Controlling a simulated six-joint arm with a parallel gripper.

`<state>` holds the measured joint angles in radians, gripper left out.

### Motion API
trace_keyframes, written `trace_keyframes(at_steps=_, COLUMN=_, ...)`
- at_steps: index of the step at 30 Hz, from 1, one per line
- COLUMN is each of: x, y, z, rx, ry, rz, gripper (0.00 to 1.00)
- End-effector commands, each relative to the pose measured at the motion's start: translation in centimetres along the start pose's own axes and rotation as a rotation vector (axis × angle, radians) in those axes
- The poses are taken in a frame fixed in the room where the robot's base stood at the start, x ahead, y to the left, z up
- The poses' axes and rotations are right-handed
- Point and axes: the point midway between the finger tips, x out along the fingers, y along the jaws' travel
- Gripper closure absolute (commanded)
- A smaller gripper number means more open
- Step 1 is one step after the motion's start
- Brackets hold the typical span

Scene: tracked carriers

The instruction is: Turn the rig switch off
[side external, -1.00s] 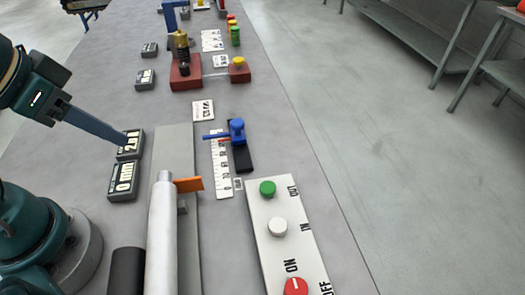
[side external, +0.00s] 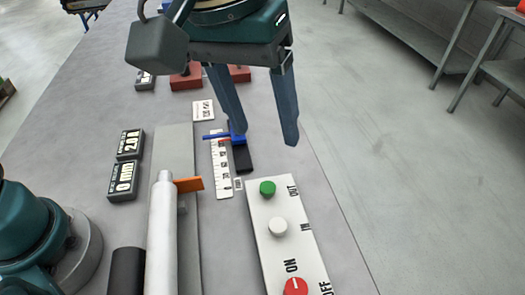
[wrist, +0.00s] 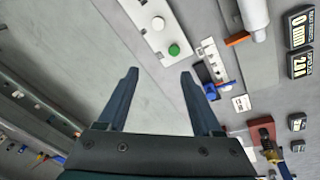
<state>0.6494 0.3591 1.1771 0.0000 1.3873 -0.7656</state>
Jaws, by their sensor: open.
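The rig switch is a red round knob (side external: 295,287) with a white mark, at the bottom of the white control panel (side external: 285,244), beside the labels ON and OFF. It is partly cut off by the lower picture edge. The mark's exact setting is hard to tell. A white button (side external: 278,227) and a green button (side external: 267,188) sit farther up the same panel; in the wrist view the green button (wrist: 174,50) also shows. My gripper (side external: 264,138) is open and empty, fingers pointing down, above and beyond the panel's green end. It also shows in the wrist view (wrist: 160,72).
An orange flag (side external: 189,184) sticks out from a white cylinder (side external: 162,235) left of the panel. A ruler (side external: 221,170) and a blue clamp stand behind. Two digital displays (side external: 123,181) lie at left. The table right of the panel is clear.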

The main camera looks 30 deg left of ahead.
Motion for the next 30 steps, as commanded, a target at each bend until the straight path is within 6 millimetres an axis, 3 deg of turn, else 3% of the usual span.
trace_keyframes(at_steps=3, x=3.3, y=3.8, z=2.5, rx=0.082, ry=-0.064, rz=-0.031, gripper=0.33)
trace_keyframes(at_steps=9, x=8.1, y=7.4, z=7.5, rx=0.228, ry=-0.135, rz=-0.080, gripper=0.33)
trace_keyframes(at_steps=15, x=10.7, y=7.8, z=10.9, rx=0.310, ry=-0.182, rz=-0.130, gripper=0.33)
trace_keyframes(at_steps=30, x=15.2, y=7.1, z=11.7, rx=0.314, ry=-0.182, rz=-0.125, gripper=0.33)
